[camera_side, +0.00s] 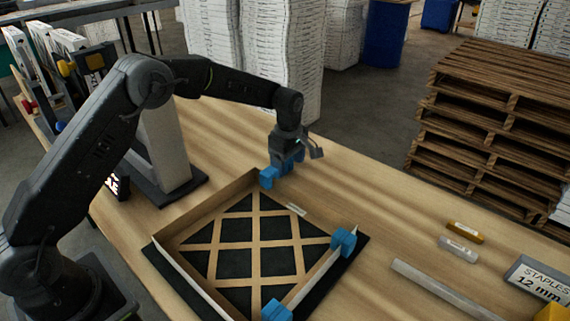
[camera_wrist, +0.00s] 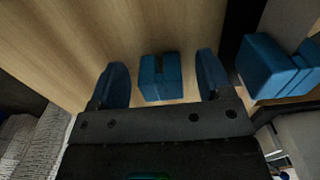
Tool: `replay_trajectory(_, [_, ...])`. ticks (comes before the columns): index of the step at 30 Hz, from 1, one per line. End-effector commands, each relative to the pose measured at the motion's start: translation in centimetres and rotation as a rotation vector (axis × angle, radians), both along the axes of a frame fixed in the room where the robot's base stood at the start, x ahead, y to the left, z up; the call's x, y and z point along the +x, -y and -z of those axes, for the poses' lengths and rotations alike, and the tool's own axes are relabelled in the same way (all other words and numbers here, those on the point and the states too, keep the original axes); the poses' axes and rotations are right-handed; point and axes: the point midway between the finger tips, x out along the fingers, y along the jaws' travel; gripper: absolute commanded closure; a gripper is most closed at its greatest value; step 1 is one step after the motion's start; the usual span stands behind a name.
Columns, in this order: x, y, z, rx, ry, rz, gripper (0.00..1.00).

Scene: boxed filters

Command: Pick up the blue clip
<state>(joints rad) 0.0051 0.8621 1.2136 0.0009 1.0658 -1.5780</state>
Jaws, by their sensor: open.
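A loose blue clip (camera_wrist: 160,77) with a dark slot lies on the wooden table in the wrist view. My gripper (camera_wrist: 162,70) is open, with one dark blue finger on each side of the clip and a visible gap on both sides. In the side view my gripper (camera_side: 287,161) points down near the far corner of the filter frame. I cannot clearly tell the loose clip from the blue fingers there. Another blue clip (camera_side: 268,178) sits on that frame corner, and it also shows at the right of the wrist view (camera_wrist: 272,66).
The cardboard filter frame (camera_side: 208,208) lies on a black base (camera_side: 358,250), with more blue clips at its right corner (camera_side: 343,241) and near corner (camera_side: 276,310). A staples box (camera_side: 540,280), small packets (camera_side: 465,232) and a pale strip (camera_side: 440,288) lie at right.

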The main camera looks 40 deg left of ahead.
Motion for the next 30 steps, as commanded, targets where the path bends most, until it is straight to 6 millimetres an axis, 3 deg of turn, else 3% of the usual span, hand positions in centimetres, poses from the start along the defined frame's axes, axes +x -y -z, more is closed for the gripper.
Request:
replay_trajectory(9, [0.0,0.0,0.75,0.001,0.001,-0.001,0.28])
replay_trajectory(26, [0.01,0.0,0.69,0.001,0.002,-0.001,0.8])
replay_trajectory(30, [0.02,0.0,0.68,0.001,0.002,-0.001,0.8])
